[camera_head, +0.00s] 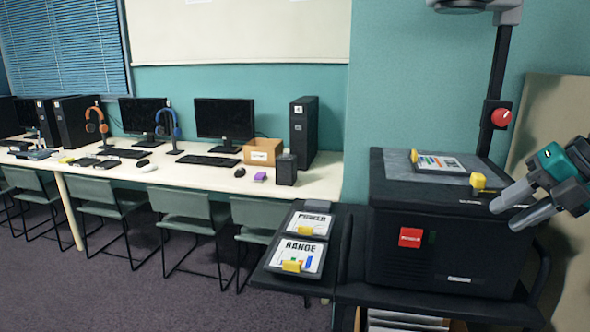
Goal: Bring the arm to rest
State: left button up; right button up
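My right gripper (505,215) comes in from the right edge, beside the right end of a large black box-shaped machine (400,248). Its two grey fingers are parted, with nothing between them. From this angle I cannot tell whether a finger touches the machine. A printed card (440,164) lies on the machine's grey top, with a yellow clip at its left end. My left gripper is not in view.
A side shelf left of the machine holds two cards, one marked "POWER" (310,224) and one "RANGE" (299,257). A black post with a red knob (501,117) rises behind the machine. A long computer table (215,177) with chairs stands left.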

jog(key=s+a+f+m+t, duration=0.1)
jog(key=s+f+m+t, duration=0.15)
jog(key=f+m, duration=0.5)
jog(key=s+a+f+m+t, duration=0.15)
jog(key=f+m+t, duration=0.25)
jog(key=f, duration=0.6)
jog(key=s+f+m+t, duration=0.3)
jog(key=f+m, duration=0.3)
jog(key=f, duration=0.3)
jog(key=s+a+f+m+g+h, duration=0.1)
jog(key=s+a+f+m, duration=0.2)
jog(key=a, duration=0.3)
jog(key=s+a+f+m+g+h+p, duration=0.1)
jog(key=s+a+f+m, duration=0.2)
jog(key=a+f+m, duration=0.1)
jog(key=s+a+f+m+g+h, duration=0.1)
jog(key=s+a+f+m+g, duration=0.1)
jog(key=a, duration=0.5)
notch_tip(320, 180, down, 3)
jog(key=shift+s+a+f+m, duration=0.1)
jog(key=shift+s+a+m, duration=0.3)
jog(key=shift+s+m, duration=0.4)
jog(key=shift+s, duration=0.1)
jog(key=shift+c, duration=0.5)
